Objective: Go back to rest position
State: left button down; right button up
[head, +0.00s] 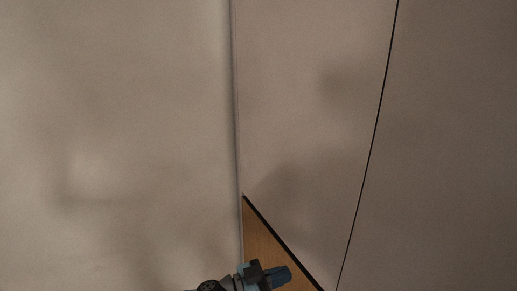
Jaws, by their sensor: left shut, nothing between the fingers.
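In the head view my left gripper (277,274) is at the bottom edge, a little right of the middle. My right gripper is not in view. No object is held.
A plain beige wall (110,120) fills the left. Pale flat panels (310,110) stand to the right, split by a thin dark slanting seam. A wedge of wooden surface (260,240) with a dark edge shows at the bottom. No loose objects are visible.

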pick_arm(q)
jog(key=s+a+f+n+t+y, duration=0.2)
jog(key=s+a+f+n+y, duration=0.3)
jog(key=s+a+f, duration=0.5)
jog(key=s+a+f+n+t+y, duration=0.3)
jog(key=s+a+f+n+y, duration=0.3)
jog(key=a, duration=0.9)
jog(key=s+f+y, duration=0.3)
jog(key=s+f, duration=0.2)
jog(key=shift+a+t+y, duration=0.3)
jog(key=shift+a+y, duration=0.1)
jog(key=shift+w, duration=0.1)
